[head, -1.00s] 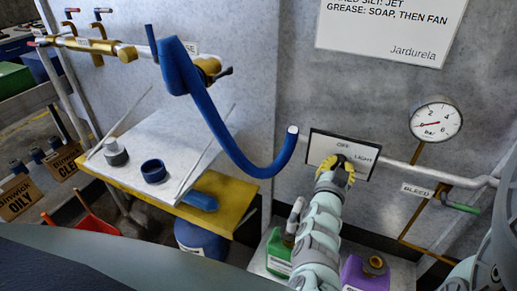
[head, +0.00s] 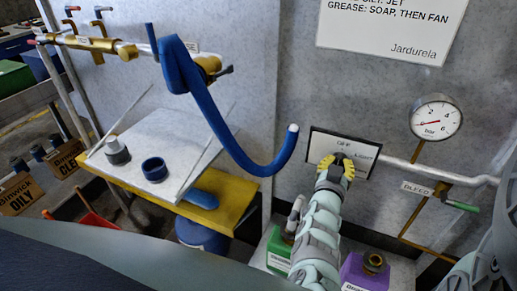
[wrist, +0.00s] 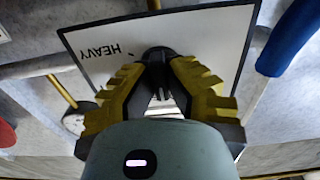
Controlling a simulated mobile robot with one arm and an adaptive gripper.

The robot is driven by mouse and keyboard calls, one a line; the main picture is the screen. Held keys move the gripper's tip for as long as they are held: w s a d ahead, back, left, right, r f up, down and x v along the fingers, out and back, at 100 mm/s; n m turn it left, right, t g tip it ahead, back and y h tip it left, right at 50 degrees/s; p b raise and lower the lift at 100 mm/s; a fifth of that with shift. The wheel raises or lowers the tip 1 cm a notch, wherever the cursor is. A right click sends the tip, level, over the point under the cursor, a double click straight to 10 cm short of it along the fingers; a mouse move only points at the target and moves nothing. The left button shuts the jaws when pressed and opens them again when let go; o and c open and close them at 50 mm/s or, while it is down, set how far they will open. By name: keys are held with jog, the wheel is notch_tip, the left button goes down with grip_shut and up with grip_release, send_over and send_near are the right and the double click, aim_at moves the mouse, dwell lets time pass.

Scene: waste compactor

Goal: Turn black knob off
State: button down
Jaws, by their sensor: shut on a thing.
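The black knob (wrist: 158,55) sits on a white panel (wrist: 200,45) with a black border. In the wrist view its rounded top shows between my fingertips. My gripper (wrist: 158,68), with yellow ribbed finger pads, is shut on the knob. In the head view my gripper (head: 340,163) covers most of the knob and the lower middle of the panel (head: 322,150). "OFF" is printed at the panel's top and another word at its right. "HEAVY" reads upside down in the wrist view. The knob's pointer direction is hidden.
A pressure gauge (head: 436,118) and a green-handled bleed valve (head: 460,205) are right of the panel. A blue hose (head: 225,130) hangs to the left. A green container (head: 279,250) and a purple container (head: 362,273) stand below my arm.

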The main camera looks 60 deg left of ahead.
jog(key=c, duration=1.4)
grip_release()
jog(key=shift+f, duration=0.5)
jog(key=shift+c, duration=0.2)
jog(key=o, duration=0.4)
jog(key=shift+w+a+r, duration=0.1)
jog(key=shift+r, duration=0.25)
jog(key=shift+o, duration=0.2)
jog(key=shift+r, duration=0.1)
jog(key=v, duration=1.2)
